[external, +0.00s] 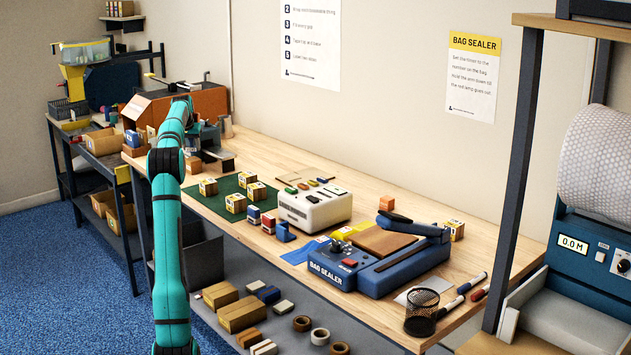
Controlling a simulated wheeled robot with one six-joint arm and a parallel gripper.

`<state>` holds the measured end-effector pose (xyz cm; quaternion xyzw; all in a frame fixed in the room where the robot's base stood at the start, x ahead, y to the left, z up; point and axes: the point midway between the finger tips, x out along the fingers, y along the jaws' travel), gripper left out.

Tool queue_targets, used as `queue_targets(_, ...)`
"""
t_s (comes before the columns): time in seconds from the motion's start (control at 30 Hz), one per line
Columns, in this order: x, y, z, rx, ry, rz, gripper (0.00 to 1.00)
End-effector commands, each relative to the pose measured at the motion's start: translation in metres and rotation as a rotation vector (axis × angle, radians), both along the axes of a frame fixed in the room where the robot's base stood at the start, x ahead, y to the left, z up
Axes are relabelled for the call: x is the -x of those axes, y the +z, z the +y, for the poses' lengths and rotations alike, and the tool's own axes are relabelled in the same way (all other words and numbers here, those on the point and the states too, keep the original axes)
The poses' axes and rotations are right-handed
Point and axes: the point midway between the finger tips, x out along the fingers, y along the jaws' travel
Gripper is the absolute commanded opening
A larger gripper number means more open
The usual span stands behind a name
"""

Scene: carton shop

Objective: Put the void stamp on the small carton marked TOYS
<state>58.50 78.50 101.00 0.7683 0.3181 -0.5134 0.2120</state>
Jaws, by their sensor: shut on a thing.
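A blue-and-white stamp-like block (254,215) and a red one (268,222) stand at the mat's front right. My gripper (210,154) is by the far left of the bench, partly hidden by my arm. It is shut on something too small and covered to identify.
The green mat (222,208) lies on the wooden bench. To its right are a blue stand (285,232), a white box-shaped device (314,208) and the blue bag sealer (375,262). A mesh pen cup (421,312) stands front right.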

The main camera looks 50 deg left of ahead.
Motion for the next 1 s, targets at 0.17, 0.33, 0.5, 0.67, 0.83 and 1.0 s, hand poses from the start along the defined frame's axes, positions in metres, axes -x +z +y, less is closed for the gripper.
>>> queue_targets(0.17, 0.000, -0.025, -0.001, 0.002, 0.000, 0.001, 0.24)
queue_targets(0.33, 0.000, -0.033, 0.000, 0.000, 0.000, 0.000, 0.24)
queue_targets(0.5, 0.000, -0.033, 0.000, 0.001, 0.000, 0.001, 0.24)
queue_targets(0.67, 0.000, -0.035, 0.000, 0.001, 0.000, 0.001, 0.56)
queue_targets(0.83, 0.000, -0.035, 0.000, 0.001, 0.000, 0.001, 0.68)
queue_targets(1.0, 0.000, -0.034, 0.000, 0.001, 0.000, 0.001, 0.68)
